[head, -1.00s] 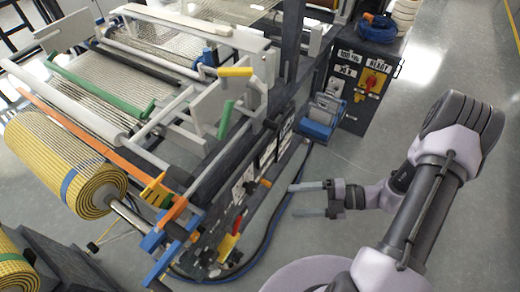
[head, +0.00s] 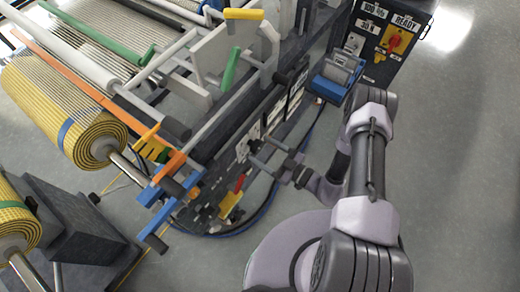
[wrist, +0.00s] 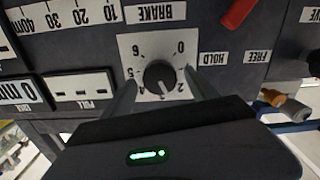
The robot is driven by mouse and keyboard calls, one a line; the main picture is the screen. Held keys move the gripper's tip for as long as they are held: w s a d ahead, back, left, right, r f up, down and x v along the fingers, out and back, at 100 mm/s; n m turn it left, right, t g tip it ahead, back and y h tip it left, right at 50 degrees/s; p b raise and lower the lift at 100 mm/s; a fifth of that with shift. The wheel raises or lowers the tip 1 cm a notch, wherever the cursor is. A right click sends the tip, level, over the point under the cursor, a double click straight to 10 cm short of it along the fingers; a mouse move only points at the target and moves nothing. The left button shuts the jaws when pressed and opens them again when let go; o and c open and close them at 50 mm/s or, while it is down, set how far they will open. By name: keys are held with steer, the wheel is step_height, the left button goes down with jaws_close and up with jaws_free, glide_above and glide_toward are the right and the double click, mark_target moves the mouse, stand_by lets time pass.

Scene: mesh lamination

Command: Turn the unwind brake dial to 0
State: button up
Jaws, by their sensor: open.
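The brake dial (wrist: 158,77) is a round black knob on a white square plate (wrist: 128,68) under the BRAKE label (wrist: 155,12), in the wrist view. The labels appear upside down. The numbers 0, 2, 4 and 6 stand around it, with 0 at the upper right. A pale pointer mark seems to lie at the knob's lower side, between 4 and 2; it is small. My gripper (head: 253,152) is open at the machine's side panel in the head view. In the wrist view its fingers lie either side of the knob, with gaps visible; contact cannot be told.
A red lever (wrist: 240,12) sits by the HOLD and FREE labels. A blue-framed box (head: 335,76) stands beyond my arm. The floor at right (head: 455,170) is clear.

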steer(key=shift+x, duration=0.8)
steer(key=c, duration=1.4)
steer(key=shift+o, duration=0.2)
